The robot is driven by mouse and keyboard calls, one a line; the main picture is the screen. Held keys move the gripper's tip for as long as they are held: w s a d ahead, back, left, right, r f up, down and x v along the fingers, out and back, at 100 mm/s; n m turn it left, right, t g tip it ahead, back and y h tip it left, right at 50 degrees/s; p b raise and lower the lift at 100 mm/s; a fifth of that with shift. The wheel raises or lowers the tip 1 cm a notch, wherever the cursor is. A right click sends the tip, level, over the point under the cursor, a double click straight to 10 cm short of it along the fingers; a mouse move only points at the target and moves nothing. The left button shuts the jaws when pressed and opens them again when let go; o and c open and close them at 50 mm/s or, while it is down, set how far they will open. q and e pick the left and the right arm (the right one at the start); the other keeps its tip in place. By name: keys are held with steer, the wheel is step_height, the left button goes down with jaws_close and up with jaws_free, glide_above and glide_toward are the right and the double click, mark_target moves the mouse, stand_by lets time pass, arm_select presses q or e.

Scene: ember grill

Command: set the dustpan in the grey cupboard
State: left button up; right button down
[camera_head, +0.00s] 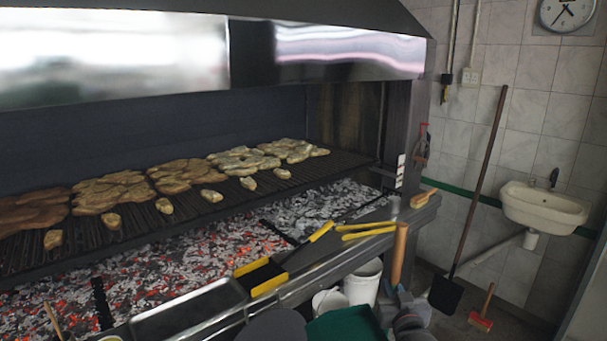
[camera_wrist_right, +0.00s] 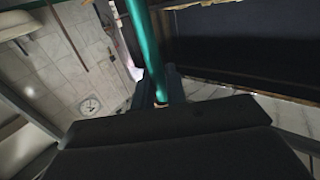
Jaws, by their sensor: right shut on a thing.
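The dustpan (camera_head: 345,325) shows as a dark green shape at the bottom edge of the head view, cut off by the frame. My right gripper (camera_head: 398,298) is beside it, low in front of the grill's front ledge. In the right wrist view, my right gripper (camera_wrist_right: 160,88) is shut on a green bar, which I take as the dustpan's handle (camera_wrist_right: 152,40). The bar runs up and out of that view. The grey cupboard cannot be made out in either view. My left gripper is out of view.
The grill (camera_head: 170,190) with food and glowing coals fills the left. White buckets (camera_head: 362,283) stand below. A shovel (camera_head: 446,293) leans by the sink (camera_head: 545,208). Some floor shows at right.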

steer(key=s+f, duration=0.3)
steer(key=f, duration=0.2)
steer(key=s+f, duration=0.3)
steer(key=f, duration=0.1)
steer(key=s+a+f, duration=0.1)
steer(key=s+f, duration=0.2)
steer(key=f, duration=0.2)
steer(key=shift+s+a+f, duration=0.1)
steer(key=shift+s+f, duration=0.1)
steer(key=shift+f, duration=0.15)
